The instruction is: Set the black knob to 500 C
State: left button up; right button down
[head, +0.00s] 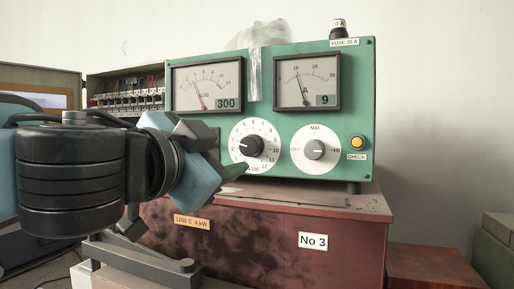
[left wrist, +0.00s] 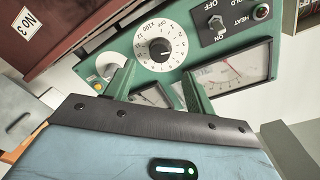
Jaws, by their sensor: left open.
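The black knob (head: 250,146) sits on a round white dial (head: 236,133) marked x100, on the front of a green control box (head: 350,100). A light mark on the knob points roughly left in the head view; the exact number is too small to read. The plate under the left meter reads 300. My left gripper (head: 241,168) is at the dial's lower left, mostly seen from behind. In the left wrist view the knob (left wrist: 160,48) lies beyond the two spread, empty fingers (left wrist: 159,73), apart from them. My right gripper is out of view.
A grey LO-MID-HI knob (head: 314,149) and a yellow CHECK button (head: 357,142) are to the right. The left wrist view shows a toggle switch (left wrist: 215,28) and lamp (left wrist: 262,12). The box stands on a rusty red unit (head: 270,230). An open breaker cabinet (head: 125,90) is behind left.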

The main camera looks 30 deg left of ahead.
aim_at(247, 148)
pick_arm(q)
jog(key=w, duration=0.3)
jog(key=w+a, duration=0.1)
jog(key=w, duration=0.2)
jog(key=shift+w+a, duration=0.2)
jog(key=shift+w, duration=0.5)
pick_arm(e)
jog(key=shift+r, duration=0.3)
pick_arm(q)
jog(key=shift+c, duration=0.4)
jog(key=c, duration=0.7)
jog(key=shift+c, duration=1)
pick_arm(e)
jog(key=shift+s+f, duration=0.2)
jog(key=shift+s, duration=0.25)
